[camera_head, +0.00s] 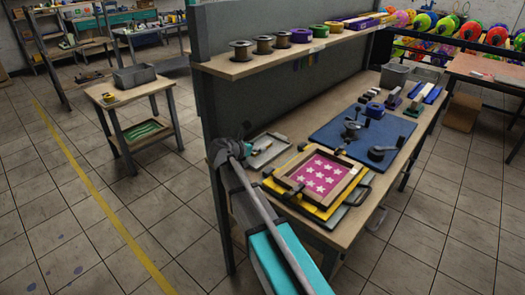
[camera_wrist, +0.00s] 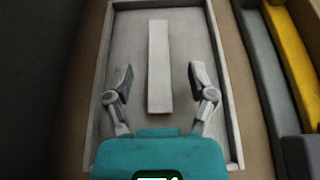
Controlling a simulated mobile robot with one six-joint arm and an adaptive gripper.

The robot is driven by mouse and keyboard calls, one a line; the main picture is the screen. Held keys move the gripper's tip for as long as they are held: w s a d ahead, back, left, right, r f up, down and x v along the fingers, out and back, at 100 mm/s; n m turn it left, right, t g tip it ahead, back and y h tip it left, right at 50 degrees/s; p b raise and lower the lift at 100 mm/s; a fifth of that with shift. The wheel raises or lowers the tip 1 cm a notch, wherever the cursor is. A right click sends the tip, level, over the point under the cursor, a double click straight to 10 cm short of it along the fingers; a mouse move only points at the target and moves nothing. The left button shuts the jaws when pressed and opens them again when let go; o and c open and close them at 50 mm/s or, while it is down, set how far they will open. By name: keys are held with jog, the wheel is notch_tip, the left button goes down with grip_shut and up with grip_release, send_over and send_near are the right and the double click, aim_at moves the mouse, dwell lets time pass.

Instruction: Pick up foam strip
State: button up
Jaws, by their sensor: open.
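In the wrist view, a pale foam strip (camera_wrist: 158,65) lies lengthwise in a shallow grey tray (camera_wrist: 105,60). My gripper (camera_wrist: 160,80) is open above the tray, with one finger on each side of the strip's lower half. The fingers look apart from the strip; the height between them and it is hard to judge. In the head view, my gripper (camera_head: 246,150) is over the left end of the workbench, at the tray (camera_head: 272,152). The strip is hard to make out there.
A framed pink screen with white stars (camera_head: 318,173) sits on a yellow board (camera_head: 325,211) right of the tray. A blue mat (camera_head: 335,130) with dark tools lies farther along the bench. A shelf (camera_head: 232,67) with spools runs above. A dark panel (camera_head: 268,100) stands behind the tray.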

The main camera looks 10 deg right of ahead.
aim_at(263, 146)
jog(key=shift+b+x, duration=0.65)
jog(key=shift+x, duration=1.3)
jog(key=c, duration=0.8)
